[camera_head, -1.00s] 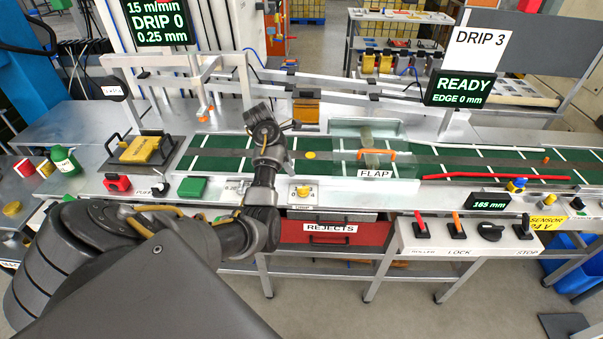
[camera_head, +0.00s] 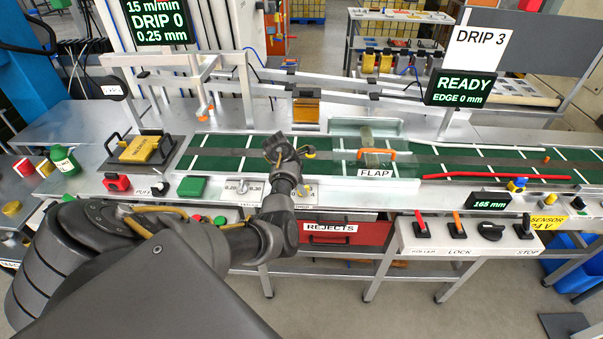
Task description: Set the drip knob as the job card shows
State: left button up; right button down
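The job card (camera_head: 482,50) at the upper right reads DRIP 3. The dark display (camera_head: 157,20) at the upper left reads 15 m/min, DRIP 0, 0.25 mm. A small pale control plate (camera_head: 309,193) sits on the front rail below the belt; my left wrist covers part of it, and I cannot make out a knob on it now. My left gripper (camera_head: 288,152) is over the front part of the green belt, just above that plate, with nothing visible in it. Its finger gap is too unclear to judge. My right gripper is out of view.
The clear flap cover (camera_head: 408,170) with an orange handle stands right of my gripper. A READY display (camera_head: 460,88) shows EDGE 0 mm. Levers and a black knob (camera_head: 490,231) sit on the right front panel. A red REJECTS drawer (camera_head: 345,235) is below.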

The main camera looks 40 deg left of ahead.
pick_arm(q)
jog(key=shift+c, duration=0.3)
grip_shut()
